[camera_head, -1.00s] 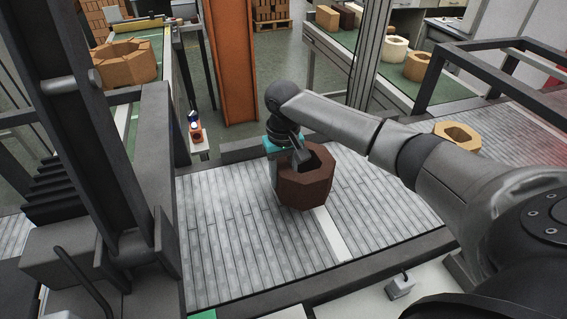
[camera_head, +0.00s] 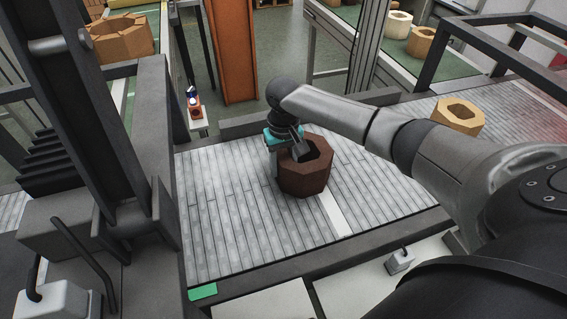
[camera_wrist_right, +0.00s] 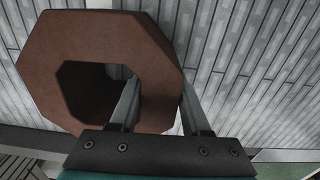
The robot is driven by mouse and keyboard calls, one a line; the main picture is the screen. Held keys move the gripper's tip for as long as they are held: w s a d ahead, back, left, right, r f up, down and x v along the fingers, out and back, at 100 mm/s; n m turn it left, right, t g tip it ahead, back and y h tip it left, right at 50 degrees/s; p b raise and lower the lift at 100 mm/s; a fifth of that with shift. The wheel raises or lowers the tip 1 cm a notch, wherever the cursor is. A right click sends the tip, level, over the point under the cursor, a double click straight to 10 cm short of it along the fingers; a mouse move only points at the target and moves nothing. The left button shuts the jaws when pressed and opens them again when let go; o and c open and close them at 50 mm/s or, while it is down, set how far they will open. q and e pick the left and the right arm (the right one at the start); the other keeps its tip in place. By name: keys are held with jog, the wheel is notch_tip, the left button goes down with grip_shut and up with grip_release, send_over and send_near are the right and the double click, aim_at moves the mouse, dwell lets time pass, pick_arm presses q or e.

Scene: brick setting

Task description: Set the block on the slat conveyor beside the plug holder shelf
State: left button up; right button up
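A dark reddish-brown octagonal block (camera_head: 306,179) with a wide hole is at the middle of the grey slat conveyor (camera_head: 228,222). It is upright and sits on or just above the slats; I cannot tell which. My right gripper (camera_head: 298,147) holds its wall from the far left side. In the right wrist view, one finger is in the hole and the other is outside the wall of the block (camera_wrist_right: 62,52). A small shelf with a red-orange holder (camera_head: 195,108), likely the plug holder shelf, stands beyond the conveyor's far left corner. My left gripper is out of view.
A tan octagonal block (camera_head: 458,116) lies on the slats at the far right. A dark frame (camera_head: 155,150) borders the left side, and an orange beam (camera_head: 228,60) stands behind. Slats left of the held block are bare.

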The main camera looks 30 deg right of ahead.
jog(key=o, duration=0.4)
jog(key=shift+r, duration=0.15)
notch_tip(320, 180, up, 12)
jog(key=shift+r+p, duration=0.1)
jog(key=shift+p, duration=1)
